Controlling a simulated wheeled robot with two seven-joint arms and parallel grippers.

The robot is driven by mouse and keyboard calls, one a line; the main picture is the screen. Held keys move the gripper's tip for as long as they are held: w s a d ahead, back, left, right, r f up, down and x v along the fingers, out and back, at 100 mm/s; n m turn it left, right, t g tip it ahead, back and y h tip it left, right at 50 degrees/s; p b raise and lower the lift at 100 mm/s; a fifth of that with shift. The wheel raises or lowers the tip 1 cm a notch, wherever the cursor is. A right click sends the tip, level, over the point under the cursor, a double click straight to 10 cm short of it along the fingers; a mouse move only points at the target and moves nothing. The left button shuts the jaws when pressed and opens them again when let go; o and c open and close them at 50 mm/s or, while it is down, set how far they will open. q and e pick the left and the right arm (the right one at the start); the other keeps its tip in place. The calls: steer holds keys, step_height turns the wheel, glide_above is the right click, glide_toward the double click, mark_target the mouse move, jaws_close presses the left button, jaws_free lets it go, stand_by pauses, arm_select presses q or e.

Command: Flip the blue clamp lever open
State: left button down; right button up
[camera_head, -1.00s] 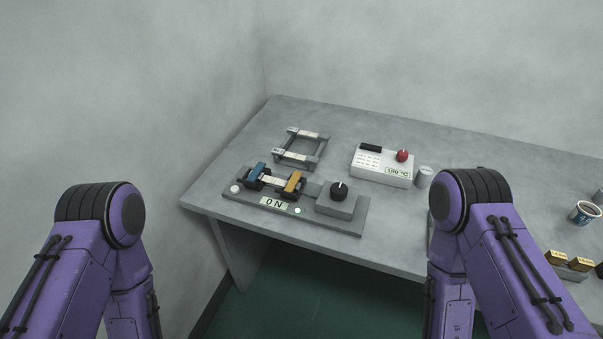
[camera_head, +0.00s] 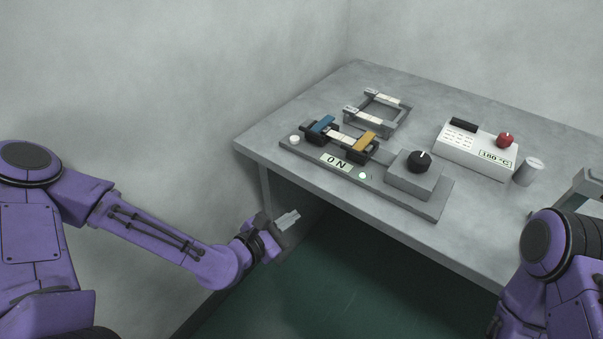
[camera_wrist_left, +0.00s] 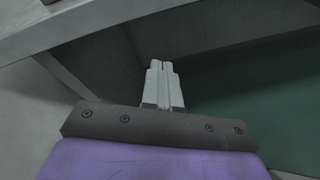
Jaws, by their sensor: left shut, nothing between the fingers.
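The blue clamp lever (camera_head: 322,124) lies on the left clamp of a grey fixture plate (camera_head: 430,208), near the table's left front edge. A yellow lever (camera_head: 366,141) lies on the clamp to its right. A white strip (camera_head: 342,136) spans between the two clamps. My left gripper (camera_head: 291,217) is shut and empty, below and in front of the table edge, apart from the lever. In the left wrist view its fingers (camera_wrist_left: 161,82) are together with nothing between them. My right gripper is not clearly seen; a grey part of that arm shows at the right edge.
The fixture has a sign reading ON, a black knob (camera_head: 419,161) and a white button (camera_head: 294,139). A grey frame (camera_head: 377,112) stands behind it. A white box (camera_head: 475,150) reading 180 °C and a grey cylinder (camera_head: 528,172) stand right. The table's front edge lies above my left gripper.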

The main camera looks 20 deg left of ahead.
arm_select(q)
steer(key=w+a+r+n+t+b, duration=0.1)
steer(key=w+a+r+n+t, duration=0.1)
steer(key=r, duration=0.2)
steer(key=w+a+r+n+t+b, duration=0.1)
steer(key=a+r+n+t, duration=0.1)
steer(key=r, duration=0.3)
steer(key=shift+w+r+n+t+h, duration=0.35)
steer(key=shift+n+t, duration=0.25)
steer(key=shift+n, duration=0.2)
arm_select(e)
step_height(320, 180, down, 4)
steer(key=shift+r, duration=0.1)
arm_select(q)
steer(key=x, duration=1)
steer(key=shift+d+f+p, duration=0.1)
steer(key=shift+p, duration=0.3)
arm_select(e)
steer(key=shift+r, duration=0.25)
